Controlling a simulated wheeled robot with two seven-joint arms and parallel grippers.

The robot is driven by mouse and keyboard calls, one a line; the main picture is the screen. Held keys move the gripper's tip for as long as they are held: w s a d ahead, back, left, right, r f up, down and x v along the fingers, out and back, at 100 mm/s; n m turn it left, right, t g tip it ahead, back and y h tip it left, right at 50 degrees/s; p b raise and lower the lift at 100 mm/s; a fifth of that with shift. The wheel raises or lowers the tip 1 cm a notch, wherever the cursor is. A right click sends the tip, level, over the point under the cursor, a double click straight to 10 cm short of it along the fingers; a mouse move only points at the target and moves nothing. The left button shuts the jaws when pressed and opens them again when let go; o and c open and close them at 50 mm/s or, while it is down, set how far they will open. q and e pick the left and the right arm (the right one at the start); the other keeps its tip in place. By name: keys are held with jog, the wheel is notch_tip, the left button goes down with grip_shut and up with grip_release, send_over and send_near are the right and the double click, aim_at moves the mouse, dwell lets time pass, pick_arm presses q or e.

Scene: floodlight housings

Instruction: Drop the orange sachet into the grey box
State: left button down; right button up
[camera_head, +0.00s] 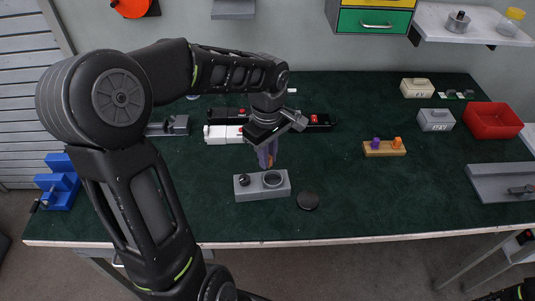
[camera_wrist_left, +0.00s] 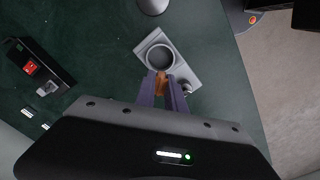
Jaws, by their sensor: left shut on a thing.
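The orange sachet (camera_wrist_left: 160,81) is pinched between the purple fingers of my left gripper (camera_wrist_left: 163,88); most of it is hidden by the fingers. In the head view my left gripper (camera_head: 267,156) points down just behind and above the grey box (camera_head: 262,192). The grey box has a round opening at its right and a small dark knob at its left. In the left wrist view the opening of the grey box (camera_wrist_left: 185,68) lies just beyond the fingertips and looks empty.
A black round disc (camera_head: 308,201) lies right of the grey box. Behind my gripper are white and black devices (camera_head: 222,134). A wooden holder (camera_head: 384,149) with two pegs, a grey lidded box (camera_head: 436,120) and a red bin (camera_head: 492,120) stand right. The front middle-right is clear.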

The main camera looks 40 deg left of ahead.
pick_arm(q)
jog(key=c, duration=1.3)
grip_release()
jog(key=shift+r, duration=0.2)
notch_tip(320, 180, up, 8)
jog(key=shift+f+b, duration=0.25)
jog(key=shift+b, duration=0.2)
